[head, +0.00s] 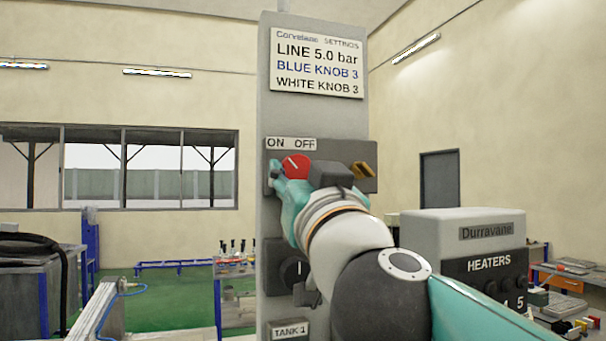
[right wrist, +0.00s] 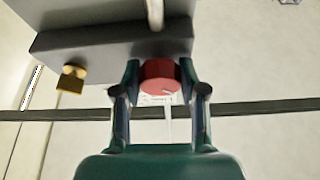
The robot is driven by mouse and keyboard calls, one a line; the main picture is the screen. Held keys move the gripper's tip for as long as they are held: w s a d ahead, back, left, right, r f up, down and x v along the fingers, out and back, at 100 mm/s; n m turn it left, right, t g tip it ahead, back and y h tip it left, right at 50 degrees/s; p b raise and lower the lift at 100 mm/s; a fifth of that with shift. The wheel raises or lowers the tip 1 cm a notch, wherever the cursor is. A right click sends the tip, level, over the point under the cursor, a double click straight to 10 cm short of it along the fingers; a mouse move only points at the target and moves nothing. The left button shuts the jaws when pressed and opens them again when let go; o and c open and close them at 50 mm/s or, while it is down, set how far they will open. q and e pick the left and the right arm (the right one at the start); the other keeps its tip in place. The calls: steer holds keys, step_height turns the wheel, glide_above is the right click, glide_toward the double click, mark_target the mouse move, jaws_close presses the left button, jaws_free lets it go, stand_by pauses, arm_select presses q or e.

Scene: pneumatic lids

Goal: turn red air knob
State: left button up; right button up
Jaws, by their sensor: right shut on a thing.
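The red air knob (head: 296,166) is on a grey plate (head: 370,183) on the grey column, under an "ON OFF" label (head: 291,144). Its white pointer line is tilted toward the upper left in the head view. My right gripper (head: 290,172) reaches up from the lower right and is at the knob, partly hidden by my own wrist. In the right wrist view the red knob (right wrist: 159,75) sits between the two fingers of my right gripper (right wrist: 160,85), which is shut on it. My left gripper is not in view.
A sign (head: 318,63) with line and knob settings is above the plate. A brass fitting (head: 362,170) sticks out at the plate's right. A black dial (head: 295,270) is below, over a "TANK 1" label (head: 290,328). A grey "HEATERS" box (head: 462,240) stands to the right.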

steer(key=m+h+p, duration=0.1)
steer(key=m, duration=0.1)
steer(key=m+h+p, duration=0.1)
steer(key=m, duration=0.1)
steer(key=m+h+p, duration=0.1)
steer(key=m, duration=0.1)
steer(key=shift+a+r+t+h, duration=0.1)
steer(key=shift+r+t+h, duration=0.2)
steer(key=shift+r, duration=0.05)
steer(key=m+h+p, duration=0.1)
steer(key=m, duration=0.3)
steer(key=shift+s+h, duration=0.1)
steer(key=shift+h, duration=0.3)
steer(key=m+g+h, duration=0.1)
steer(key=m, duration=0.2)
steer(key=m+g+h, duration=0.1)
steer(key=m, duration=0.2)
steer(key=shift+a+f+m, duration=0.1)
steer(key=shift+m, duration=0.3)
steer(key=m+g, duration=0.1)
steer(key=m, duration=0.1)
steer(key=m+g, duration=0.1)
steer(key=m, duration=0.1)
steer(key=shift+m+h, duration=0.4)
steer(key=o, duration=1.1)
steer(key=shift+o, duration=0.2)
